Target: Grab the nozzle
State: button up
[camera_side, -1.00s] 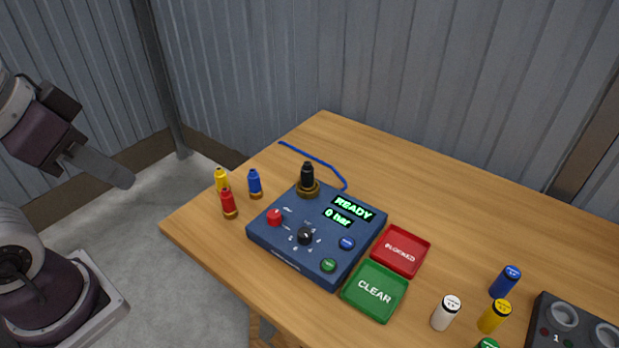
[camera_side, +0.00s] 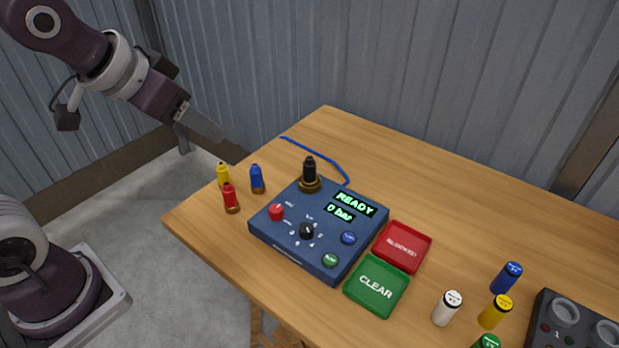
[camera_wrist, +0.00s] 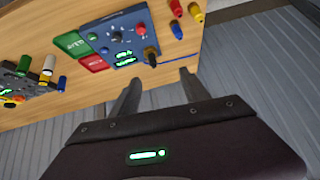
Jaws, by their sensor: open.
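A black nozzle-shaped piece (camera_side: 309,169) stands upright in a brass-coloured base at the back edge of the blue control box (camera_side: 290,250). A blue hose (camera_side: 315,153) runs on the table behind it. The black piece also shows in the wrist view (camera_wrist: 150,55), beyond and between my open fingers. My gripper (camera_side: 208,126) is in the air to its left, above the table's left edge, apart from everything. In the wrist view my gripper (camera_wrist: 160,76) is empty. Yellow (camera_side: 223,174), red (camera_side: 230,197) and blue (camera_side: 257,178) pieces with brass-coloured bases stand left of the box.
The box display reads READY, 0 bar. A red BLOCKED tray (camera_side: 402,247) and a green CLEAR tray (camera_side: 377,286) lie right of it. White (camera_side: 447,308), yellow, blue and green cylinders stand farther right near a dark block (camera_side: 575,325).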

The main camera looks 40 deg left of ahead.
jog(key=w+a+f+m+t, duration=0.1)
jog(key=w+f, duration=0.2)
jog(key=w, duration=0.3)
jog(key=w+f+t, duration=0.1)
jog(key=w+f, duration=0.3)
jog(key=w, duration=0.2)
jog(key=m+t+h, duration=0.1)
jog(key=t+h, duration=0.1)
send_near(304, 170)
jog(key=w, duration=0.4)
jog(key=shift+t+h, duration=0.6)
jog(key=shift+t, duration=0.3)
jog(key=f, duration=0.4)
jog(key=shift+s+f, duration=0.1)
jog(key=shift+s, duration=0.15)
jog(key=x, duration=0.7)
jog(key=shift+d+r, duration=0.15)
jog(key=shift+r, duration=0.2)
grip_shut()
